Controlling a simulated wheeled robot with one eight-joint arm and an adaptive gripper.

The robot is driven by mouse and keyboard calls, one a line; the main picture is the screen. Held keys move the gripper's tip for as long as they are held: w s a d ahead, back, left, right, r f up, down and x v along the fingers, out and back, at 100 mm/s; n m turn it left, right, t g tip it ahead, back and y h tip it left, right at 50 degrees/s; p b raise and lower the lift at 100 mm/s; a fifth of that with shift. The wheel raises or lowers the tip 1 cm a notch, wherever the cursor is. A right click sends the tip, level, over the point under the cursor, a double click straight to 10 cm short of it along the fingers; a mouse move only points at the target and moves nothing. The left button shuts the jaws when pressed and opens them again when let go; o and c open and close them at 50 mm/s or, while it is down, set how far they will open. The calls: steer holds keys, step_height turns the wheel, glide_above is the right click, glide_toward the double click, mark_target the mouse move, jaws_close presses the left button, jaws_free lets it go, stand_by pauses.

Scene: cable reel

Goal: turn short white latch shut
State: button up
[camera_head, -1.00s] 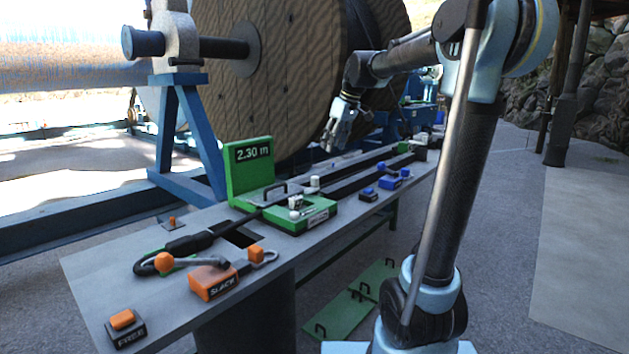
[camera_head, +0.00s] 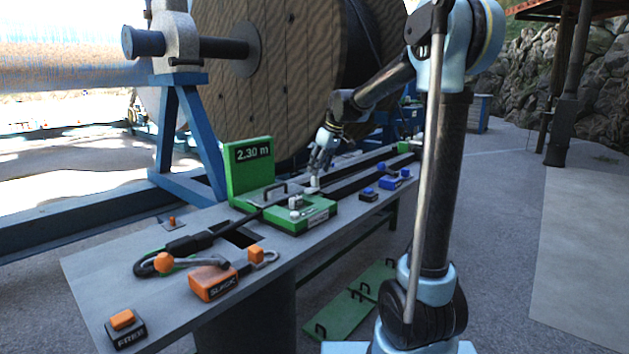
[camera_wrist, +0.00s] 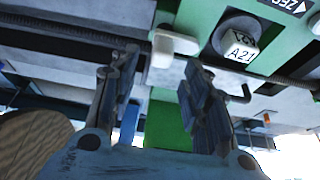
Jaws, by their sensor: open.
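The short white latch (camera_head: 313,188) appears to be the small white piece at the back edge of the green block (camera_head: 322,211). In the wrist view a white piece (camera_wrist: 172,45), apparently this latch, lies just ahead of the fingertips, between them in the picture. My gripper (camera_head: 319,169) is open and points down at it; the gap between the fingers (camera_wrist: 160,64) holds nothing gripped. I cannot tell whether a finger touches it. A grey round knob marked A21 (camera_wrist: 237,40) is right of the fingers. More small white parts (camera_head: 295,203) stand on the block.
A green display reading 2.30 m (camera_head: 250,165) stands behind the block. A black cable (camera_head: 205,238) runs along the grey bench (camera_head: 95,268). Blue parts (camera_head: 393,180) lie right; an orange SLACK box (camera_head: 213,281) and FREE button (camera_head: 124,320) are in front. A large reel (camera_head: 270,80) is behind.

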mark_target(312, 185)
steer(key=shift+x, duration=2.8)
jaws_close()
steer(key=shift+a, duration=0.1)
